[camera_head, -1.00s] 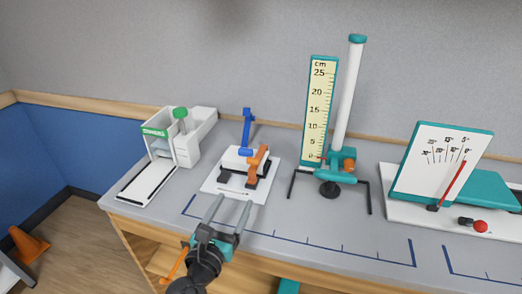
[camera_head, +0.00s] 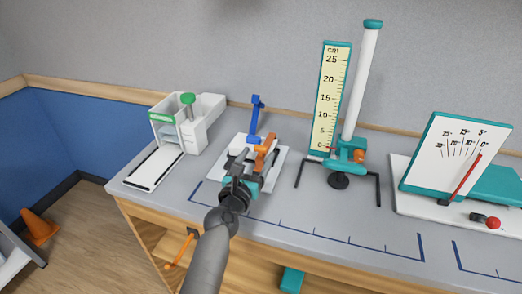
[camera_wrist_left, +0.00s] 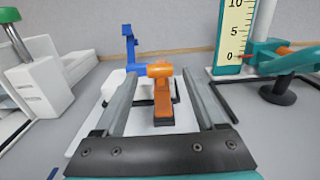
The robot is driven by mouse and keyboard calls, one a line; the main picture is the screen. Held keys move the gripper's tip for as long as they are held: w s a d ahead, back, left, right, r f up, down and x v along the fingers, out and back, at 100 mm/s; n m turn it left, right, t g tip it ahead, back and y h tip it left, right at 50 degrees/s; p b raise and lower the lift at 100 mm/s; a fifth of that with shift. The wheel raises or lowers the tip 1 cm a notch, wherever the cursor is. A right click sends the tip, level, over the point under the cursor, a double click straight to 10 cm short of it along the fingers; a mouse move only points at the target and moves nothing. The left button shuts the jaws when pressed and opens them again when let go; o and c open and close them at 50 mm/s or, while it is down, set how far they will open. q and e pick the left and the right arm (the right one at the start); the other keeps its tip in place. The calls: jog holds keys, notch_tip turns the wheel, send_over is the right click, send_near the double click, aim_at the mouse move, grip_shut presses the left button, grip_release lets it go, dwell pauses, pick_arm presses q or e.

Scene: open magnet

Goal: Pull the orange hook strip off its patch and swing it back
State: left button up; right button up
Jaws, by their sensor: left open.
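The orange hook strip (camera_head: 265,150) is a short orange arm on a small device with a white base plate (camera_head: 280,158). In the left wrist view the orange strip (camera_wrist_left: 163,92) hangs down from a round orange knuckle, its lower end at a dark pad (camera_wrist_left: 164,121). A blue upright piece (camera_head: 256,120) stands behind it. My left gripper (camera_head: 248,160) is at the device. In the left wrist view its two fingers (camera_wrist_left: 158,85) are open, one on each side of the orange strip, with gaps on both sides. My right gripper is not in view.
A white dispenser with a green knob (camera_head: 188,99) stands to the left. A tall white tube by a centimetre scale (camera_head: 329,100), with black legs, stands to the right. A dial board (camera_head: 455,155) is farther right. The bench's front strip is clear.

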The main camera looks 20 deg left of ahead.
aim_at(260, 151)
pick_arm(q)
jog(key=shift+w+b, duration=0.3)
jog(key=shift+w, duration=1.65)
grip_shut()
